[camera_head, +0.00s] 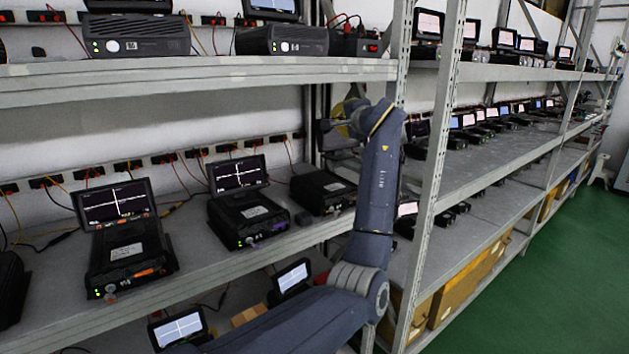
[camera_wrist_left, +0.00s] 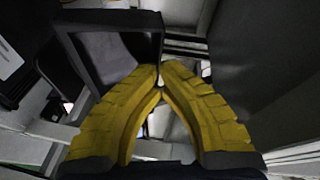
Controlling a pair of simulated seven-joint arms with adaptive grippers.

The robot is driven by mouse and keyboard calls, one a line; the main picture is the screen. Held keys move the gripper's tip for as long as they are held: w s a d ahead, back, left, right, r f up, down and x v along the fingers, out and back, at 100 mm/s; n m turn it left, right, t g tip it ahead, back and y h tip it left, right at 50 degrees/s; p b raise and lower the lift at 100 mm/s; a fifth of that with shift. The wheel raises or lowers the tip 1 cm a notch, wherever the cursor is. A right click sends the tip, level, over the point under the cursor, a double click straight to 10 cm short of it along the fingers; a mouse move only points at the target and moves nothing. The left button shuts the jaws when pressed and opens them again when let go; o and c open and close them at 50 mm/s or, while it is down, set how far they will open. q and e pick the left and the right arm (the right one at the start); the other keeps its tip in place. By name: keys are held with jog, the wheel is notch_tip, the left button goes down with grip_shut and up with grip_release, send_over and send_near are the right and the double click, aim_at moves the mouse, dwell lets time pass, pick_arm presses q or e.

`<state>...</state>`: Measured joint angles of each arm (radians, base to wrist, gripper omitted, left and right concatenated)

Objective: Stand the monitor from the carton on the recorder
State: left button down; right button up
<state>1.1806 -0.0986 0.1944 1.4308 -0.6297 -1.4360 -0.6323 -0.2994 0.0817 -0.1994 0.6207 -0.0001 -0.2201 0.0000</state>
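My left gripper (camera_head: 346,116), with yellow fingers, is raised in front of the back wall between the middle and upper shelves. In the left wrist view its fingertips (camera_wrist_left: 162,72) close on the right edge of a dark, framed monitor (camera_wrist_left: 108,50). In the head view the monitor is hard to make out, seemingly a thin dark shape beside the fingers. Below the gripper, a black recorder (camera_head: 322,188) with a pale label stands on the middle shelf with no monitor on it. A labelled dark unit (camera_wrist_left: 14,70) shows at the left of the wrist view. My right gripper is out of view.
Two recorders (camera_head: 248,217) (camera_head: 128,258) with lit monitors stand to the left on the middle shelf (camera_head: 200,285). The upper shelf (camera_head: 200,75) and a rack post (camera_head: 440,150) are close to my arm. Brown cartons (camera_head: 452,298) are low at the right.

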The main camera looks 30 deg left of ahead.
pick_arm(q)
jog(key=a+r, duration=0.1)
jog(key=a, duration=0.6)
notch_tip(320, 180, down, 10)
jog(key=y, duration=0.1)
jog(key=shift+w+n+t, duration=0.15)
jog(key=shift+n+t, duration=0.15)
jog(key=shift+t, duration=0.1)
jog(key=c, duration=1.6)
grip_release()
